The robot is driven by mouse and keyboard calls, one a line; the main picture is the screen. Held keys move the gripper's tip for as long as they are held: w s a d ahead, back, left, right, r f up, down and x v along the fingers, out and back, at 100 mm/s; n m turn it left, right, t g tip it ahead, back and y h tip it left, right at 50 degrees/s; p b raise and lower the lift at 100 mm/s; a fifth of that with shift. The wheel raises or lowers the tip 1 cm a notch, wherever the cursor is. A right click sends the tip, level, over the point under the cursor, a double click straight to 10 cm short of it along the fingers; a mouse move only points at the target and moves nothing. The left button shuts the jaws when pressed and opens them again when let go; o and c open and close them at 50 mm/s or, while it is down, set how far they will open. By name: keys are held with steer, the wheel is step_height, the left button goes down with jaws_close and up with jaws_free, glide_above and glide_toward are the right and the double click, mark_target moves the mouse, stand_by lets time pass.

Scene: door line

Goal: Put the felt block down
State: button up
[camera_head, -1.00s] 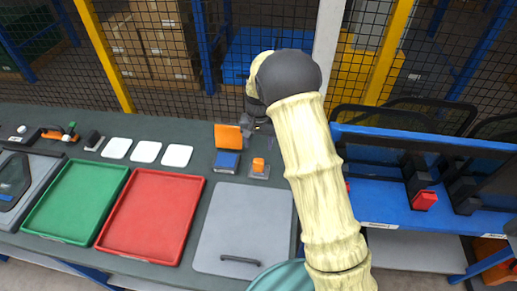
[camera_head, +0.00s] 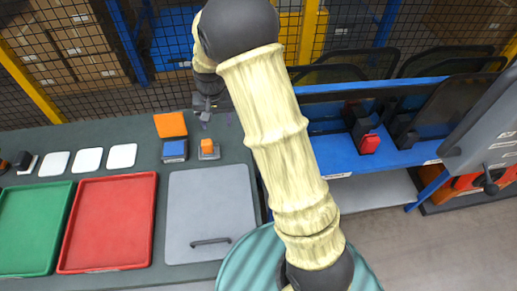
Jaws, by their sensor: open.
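My gripper (camera_head: 205,112) is small in the picture, at the far side of the grey-green workbench. It looks open, and no held object shows between its fingers. Just in front of it a small orange block (camera_head: 207,146) sits on a grey square base (camera_head: 209,154). To its left is a blue block (camera_head: 174,149) with a dark rim, and behind that an orange flat piece (camera_head: 170,125). I cannot tell by look which of these is the felt block. My arm covers the area to the right of the gripper.
A red tray (camera_head: 108,222), a green tray (camera_head: 30,228) and a grey panel with a handle (camera_head: 208,207) fill the bench front. White squares (camera_head: 88,160) lie at left. A wire fence stands behind. A blue rack (camera_head: 390,155) holds a red block (camera_head: 369,144) at right.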

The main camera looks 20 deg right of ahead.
steer(key=s+d+r+n+t, duration=0.1)
steer(key=s+d+r, duration=0.2)
steer(key=s, duration=0.7)
steer(key=s+d+r+t, duration=0.1)
steer(key=s+d+r, duration=0.2)
steer(key=s, duration=0.7)
steer(key=shift+s+d+n, duration=0.15)
steer(key=shift+d+n, duration=0.25)
steer(key=shift+d, duration=0.5)
steer(key=shift+o, duration=0.4)
steer(key=w+a+f+g+b, duration=0.1)
steer(key=w+a, duration=0.3)
steer(key=w, duration=0.4)
steer(key=w+a+f+m+b, duration=0.1)
steer(key=w+a, duration=0.3)
steer(key=w, duration=0.4)
steer(key=w+a+f+m+g+b, duration=0.1)
steer(key=w+a+f, duration=0.2)
steer(key=w, duration=0.5)
steer(key=shift+w+a+f+g+b, duration=0.2)
steer(key=shift+a+f+g+b, duration=0.15)
steer(key=shift+a, duration=0.3)
